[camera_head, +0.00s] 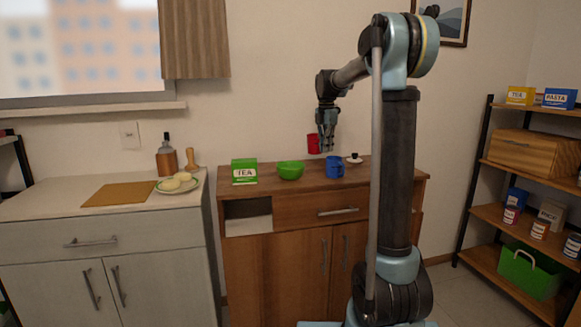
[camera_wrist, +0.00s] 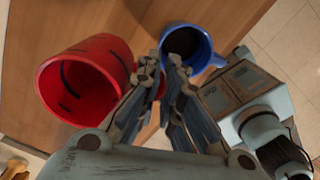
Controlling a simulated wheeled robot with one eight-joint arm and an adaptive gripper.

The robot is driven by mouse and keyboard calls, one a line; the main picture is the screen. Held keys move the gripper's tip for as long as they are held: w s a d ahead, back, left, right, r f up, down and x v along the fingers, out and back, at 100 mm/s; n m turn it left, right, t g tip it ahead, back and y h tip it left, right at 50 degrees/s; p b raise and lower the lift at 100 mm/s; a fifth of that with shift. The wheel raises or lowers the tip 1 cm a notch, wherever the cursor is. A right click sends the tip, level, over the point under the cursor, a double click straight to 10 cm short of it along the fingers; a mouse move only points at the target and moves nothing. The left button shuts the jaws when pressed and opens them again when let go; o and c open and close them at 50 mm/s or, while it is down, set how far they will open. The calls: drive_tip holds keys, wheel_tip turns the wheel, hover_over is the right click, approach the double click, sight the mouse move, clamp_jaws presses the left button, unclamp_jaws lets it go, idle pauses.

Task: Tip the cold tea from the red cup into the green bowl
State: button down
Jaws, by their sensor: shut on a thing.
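My gripper (camera_head: 327,148) is shut on the red cup (camera_head: 313,144) and holds it above the wooden cabinet. In the wrist view my gripper (camera_wrist: 164,68) has the red cup (camera_wrist: 90,82) at its left, with red showing between the fingers, apparently the handle. The cup looks roughly upright. Its inside is red with dark marks; I cannot tell whether tea is in it. The green bowl (camera_head: 291,170) stands on the cabinet top, below and a little left of the cup in the head view. The bowl does not show in the wrist view.
A blue mug (camera_head: 335,167) stands right of the bowl, below my gripper; the wrist view shows dark contents in this mug (camera_wrist: 187,42). A green tea box (camera_head: 244,171) stands left of the bowl. A small white lidded item (camera_head: 354,159) sits behind the mug.

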drive_tip(key=shift+w+d+r, duration=0.1)
drive_tip(key=shift+d+r, duration=0.05)
drive_tip(key=shift+r, duration=2.5)
drive_tip(key=shift+d, duration=0.1)
